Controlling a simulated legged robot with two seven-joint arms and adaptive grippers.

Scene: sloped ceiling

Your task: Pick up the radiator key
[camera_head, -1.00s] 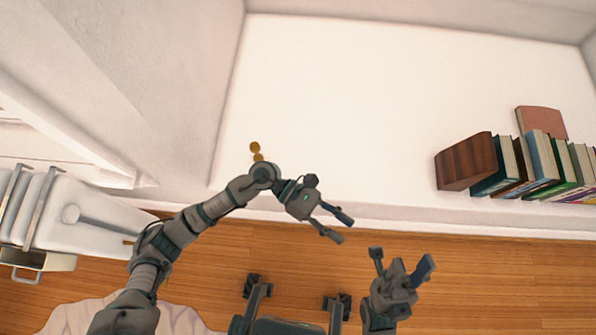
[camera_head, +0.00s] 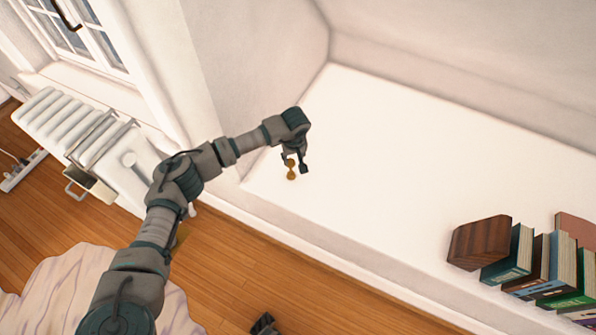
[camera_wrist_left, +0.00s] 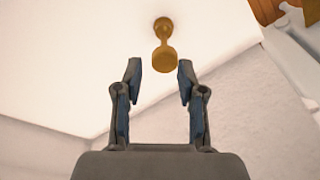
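The radiator key (camera_head: 291,171) is a small brass-coloured piece with two rounded ends and a thin neck. It lies on the white ledge (camera_head: 385,150) near its left end. My left gripper (camera_head: 296,163) is over the key, pointing down at it. In the left wrist view the two fingers (camera_wrist_left: 157,78) are apart with nothing between them. The key (camera_wrist_left: 164,48) shows just beyond the fingertips, centred on the gap, and appears apart from both fingers.
A wooden block (camera_head: 479,241) and a row of books (camera_head: 545,270) stand on the ledge at the right. A white radiator (camera_head: 85,140) with a hanging metal tray (camera_head: 92,184) is at the left, below a window. The ledge's middle is clear.

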